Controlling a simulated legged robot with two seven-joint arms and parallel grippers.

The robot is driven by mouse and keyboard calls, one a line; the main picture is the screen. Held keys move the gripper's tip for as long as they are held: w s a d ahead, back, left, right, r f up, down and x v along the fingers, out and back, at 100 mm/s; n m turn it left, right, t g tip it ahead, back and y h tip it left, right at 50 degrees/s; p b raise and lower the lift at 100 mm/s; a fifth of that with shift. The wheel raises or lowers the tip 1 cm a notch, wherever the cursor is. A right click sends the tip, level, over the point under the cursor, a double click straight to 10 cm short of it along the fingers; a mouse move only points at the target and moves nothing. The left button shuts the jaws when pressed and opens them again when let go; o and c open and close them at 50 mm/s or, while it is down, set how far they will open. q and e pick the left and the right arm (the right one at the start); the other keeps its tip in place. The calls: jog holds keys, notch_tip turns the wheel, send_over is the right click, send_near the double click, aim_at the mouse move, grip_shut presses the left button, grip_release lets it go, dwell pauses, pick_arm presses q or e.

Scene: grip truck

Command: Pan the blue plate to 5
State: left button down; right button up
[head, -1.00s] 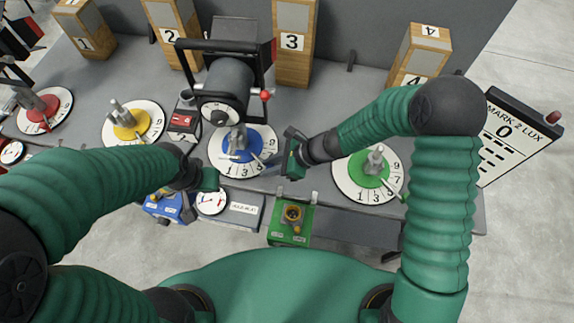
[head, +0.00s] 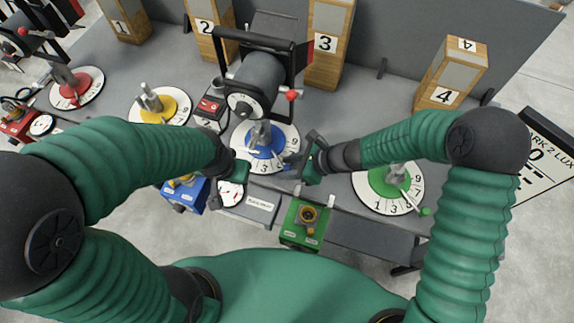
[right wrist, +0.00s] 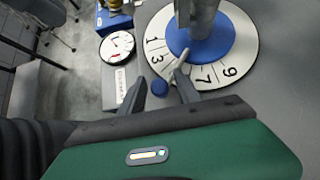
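The blue plate (head: 252,153) sits on a white dial (head: 237,139) numbered with odd figures, at the middle of the table in the head view. The pointer lies between 3 and 7; the 5 is not readable. My right gripper (head: 298,164) is at the dial's right front edge.
A lamp (head: 258,80) on a yoke stands behind the blue dial. The green dial (head: 385,184) is right, the yellow dial (head: 160,108) left. A green box (head: 303,222) and a meter (head: 231,193) lie in front. Numbered wooden posts (head: 327,45) line the back.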

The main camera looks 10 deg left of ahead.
jog(key=shift+d+r, duration=0.1)
jog(key=p+v, duration=0.1)
jog(key=v, duration=1.5)
jog(key=shift+d+r+p, duration=0.2)
jog(key=shift+r+p, duration=0.05)
jog(key=shift+p, duration=0.15)
jog(key=shift+s, duration=0.1)
